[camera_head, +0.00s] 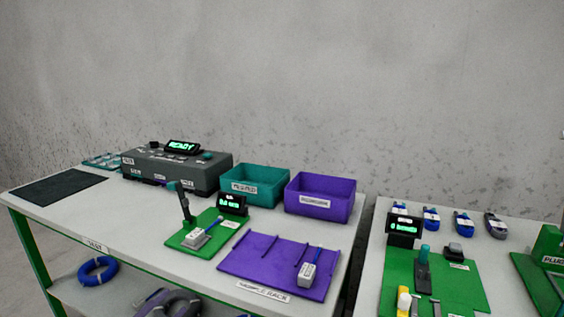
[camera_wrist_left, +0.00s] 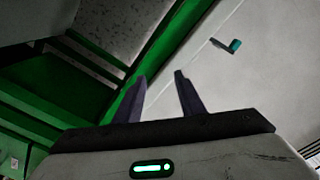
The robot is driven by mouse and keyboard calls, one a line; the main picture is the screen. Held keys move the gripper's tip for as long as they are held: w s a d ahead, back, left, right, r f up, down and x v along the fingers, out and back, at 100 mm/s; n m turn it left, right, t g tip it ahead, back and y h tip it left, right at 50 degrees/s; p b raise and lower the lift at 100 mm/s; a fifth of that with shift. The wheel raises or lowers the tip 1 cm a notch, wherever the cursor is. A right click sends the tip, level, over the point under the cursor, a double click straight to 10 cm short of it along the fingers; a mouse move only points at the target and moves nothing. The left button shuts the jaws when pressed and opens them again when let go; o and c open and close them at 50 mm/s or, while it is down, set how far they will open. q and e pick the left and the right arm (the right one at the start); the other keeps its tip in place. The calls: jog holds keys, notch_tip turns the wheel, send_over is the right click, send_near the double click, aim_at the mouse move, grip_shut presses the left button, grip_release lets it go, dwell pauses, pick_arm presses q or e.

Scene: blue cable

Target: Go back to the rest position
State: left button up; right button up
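My left gripper (camera_wrist_left: 160,75) shows in the left wrist view with its two dark fingers apart and nothing between them. It points at a white surface and green frame bars, and I cannot tell its distance from them. I cannot make out either gripper in the head view. A short blue cable end with a pale connector (camera_head: 197,239) sits on the green fixture board (camera_head: 179,242). Another pale connector with a blue piece (camera_head: 307,274) lies on the purple rack board (camera_head: 249,262).
The left table (camera_head: 130,224) carries a grey tester box (camera_head: 172,171), a teal bin (camera_head: 255,185), a purple bin (camera_head: 320,197) and a dark mat (camera_head: 58,187). A blue coil (camera_head: 98,271) lies on the lower shelf. A right table holds a green board (camera_head: 458,284) and several blue-grey tools.

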pick_arm(q)
jog(key=s+d+f+n+g+y+p, duration=0.1)
jog(key=s+d+f+n+g, duration=0.1)
jog(key=s, duration=0.8)
jog(key=s+d+f+n+g+y+p, duration=0.1)
jog(key=s+d+f+n, duration=0.4)
jog(key=s, duration=0.5)
jog(key=s+d+f+n+g+y+p, duration=0.1)
jog(key=s+d+f+n+g+y, duration=0.2)
jog(key=s+f, duration=0.4)
jog(key=s+n+g, duration=0.1)
jog(key=s+g, duration=0.1)
jog(key=s, duration=0.1)
jog(key=shift+d+n+p, duration=0.25)
jog(key=shift+n+p, duration=0.05)
jog(key=shift+p, duration=0.1)
